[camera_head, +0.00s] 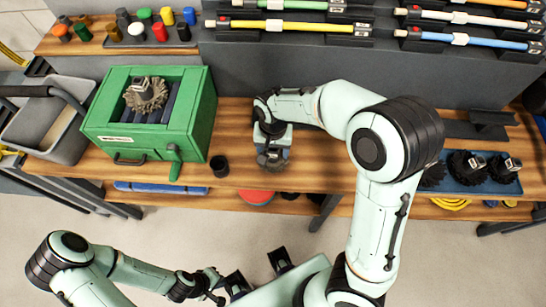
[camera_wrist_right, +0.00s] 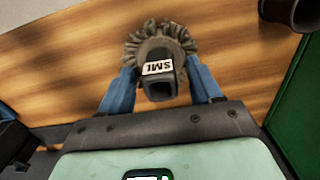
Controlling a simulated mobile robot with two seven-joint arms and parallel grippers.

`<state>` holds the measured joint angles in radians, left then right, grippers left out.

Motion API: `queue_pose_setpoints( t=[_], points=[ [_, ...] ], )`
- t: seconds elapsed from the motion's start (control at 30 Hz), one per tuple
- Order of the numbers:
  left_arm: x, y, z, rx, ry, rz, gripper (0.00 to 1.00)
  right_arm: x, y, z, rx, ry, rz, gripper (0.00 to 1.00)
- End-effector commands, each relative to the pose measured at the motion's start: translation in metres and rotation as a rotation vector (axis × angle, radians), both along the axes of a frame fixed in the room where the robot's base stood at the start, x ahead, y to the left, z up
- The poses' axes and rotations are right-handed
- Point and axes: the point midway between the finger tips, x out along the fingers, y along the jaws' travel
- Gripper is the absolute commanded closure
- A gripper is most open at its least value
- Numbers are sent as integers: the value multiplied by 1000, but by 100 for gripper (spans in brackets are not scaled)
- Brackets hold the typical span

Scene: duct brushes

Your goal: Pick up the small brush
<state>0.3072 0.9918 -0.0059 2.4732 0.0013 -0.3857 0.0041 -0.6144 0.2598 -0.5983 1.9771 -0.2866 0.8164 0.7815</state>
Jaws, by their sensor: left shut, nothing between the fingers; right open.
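The small brush (camera_wrist_right: 160,52) is a round grey-brown bristle brush with a dark square socket and a label reading "SML". It lies on the wooden bench. My right gripper (camera_wrist_right: 163,85) is open, with its two blue fingers on either side of the brush. I cannot tell whether they touch it. In the head view the right gripper (camera_head: 272,154) is low over the bench and mostly hides the brush (camera_head: 274,166). My left gripper (camera_head: 218,299) is shut and empty, in front of the bench at the bottom of the picture.
A green box (camera_head: 195,110) holding another brush (camera_head: 147,92) stands left of the right gripper. A dark cup (camera_head: 220,166) stands between them. A blue tray (camera_head: 452,184) with larger dark brushes lies on the right. A grey bin (camera_head: 45,125) is far left. Coloured rods hang behind.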

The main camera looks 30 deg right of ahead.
Motion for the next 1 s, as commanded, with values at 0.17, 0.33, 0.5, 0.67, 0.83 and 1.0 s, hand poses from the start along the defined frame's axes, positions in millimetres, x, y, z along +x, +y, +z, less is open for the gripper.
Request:
queue_pose_setpoints(
  t=[0.17,0.33,0.5,0.67,0.83,1.0],
  points=[
    [-2,0,-4,0,2,0,100,0,0,-22,0,1,-2,36],
    [-2,0,-4,0,2,0,100,0,0,-24,0,-1,-1,36],
    [-2,0,-4,0,2,0,100,0,0,-23,1,-1,0,62],
    [-2,0,-4,0,2,0,100,0,0,-23,1,-2,0,100],
    [-2,0,-4,0,2,0,100,0,0,-23,1,-2,0,100],
    [-1,0,-3,0,1,1,100,1,0,-17,2,-2,0,100]
  ],
)
